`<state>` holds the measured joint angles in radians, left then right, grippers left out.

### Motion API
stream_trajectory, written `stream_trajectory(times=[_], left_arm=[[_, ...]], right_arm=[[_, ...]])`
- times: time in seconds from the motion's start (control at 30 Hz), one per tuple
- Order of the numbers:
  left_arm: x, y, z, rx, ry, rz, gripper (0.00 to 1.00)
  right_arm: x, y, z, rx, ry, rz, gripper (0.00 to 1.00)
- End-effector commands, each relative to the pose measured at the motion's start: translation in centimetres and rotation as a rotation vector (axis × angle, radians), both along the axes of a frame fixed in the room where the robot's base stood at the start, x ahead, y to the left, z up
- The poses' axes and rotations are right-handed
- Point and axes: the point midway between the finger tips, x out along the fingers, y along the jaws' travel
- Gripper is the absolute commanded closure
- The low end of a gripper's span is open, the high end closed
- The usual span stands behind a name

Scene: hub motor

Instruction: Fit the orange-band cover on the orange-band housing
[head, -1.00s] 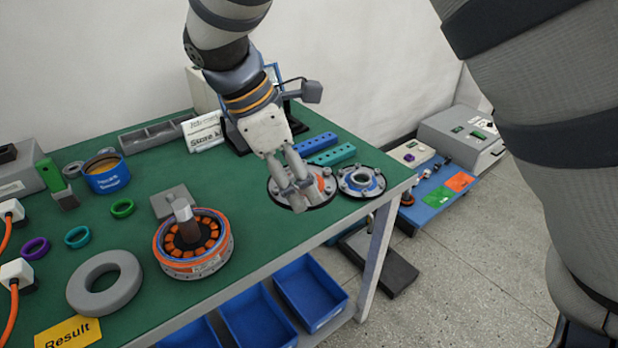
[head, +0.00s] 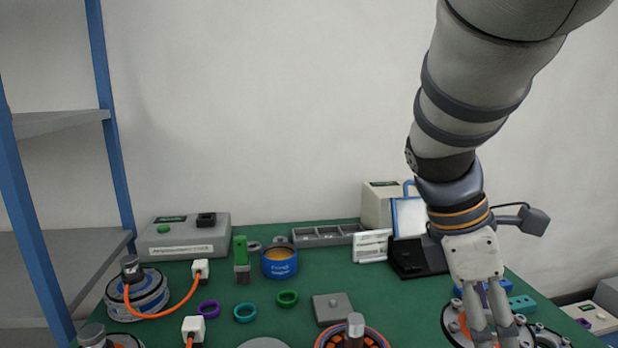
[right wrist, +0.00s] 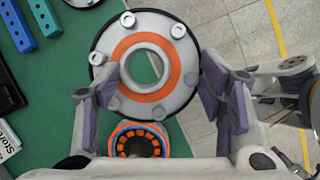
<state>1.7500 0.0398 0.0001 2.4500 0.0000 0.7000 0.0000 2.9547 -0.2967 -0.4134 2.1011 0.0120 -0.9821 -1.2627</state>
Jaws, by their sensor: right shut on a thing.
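The orange-band cover (right wrist: 128,46) is a grey flanged disc with bolts, a wide orange ring and a round central hole. It lies between the fingers of my right gripper (right wrist: 158,78), which is shut on it. In the head view my right gripper (head: 492,338) points down at the cover (head: 456,318) near the table's right side; whether the cover is clear of the table cannot be told. The orange-band housing (right wrist: 120,131), with orange coils inside, shows below the cover in the wrist view. In the head view only its upper part (head: 325,338) shows at the bottom edge. My left gripper is out of view.
Another cover (head: 550,338) sits just right of the gripper, partly cut off. A grey block (head: 333,308) lies behind the housing. Teal (head: 522,304) and blue bars lie behind the covers. A tablet stand (head: 410,222) stands at the back. Bare floor (right wrist: 235,22) lies beyond the table edge.

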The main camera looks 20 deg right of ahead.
Motion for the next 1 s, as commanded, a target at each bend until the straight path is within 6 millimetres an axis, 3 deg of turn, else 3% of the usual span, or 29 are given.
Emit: stream_trajectory(times=[1.0], left_arm=[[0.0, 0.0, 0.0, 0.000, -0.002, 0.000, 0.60]], right_arm=[[11.7, 10.7, 0.1, 0.002, -0.007, 0.002, 0.73]])
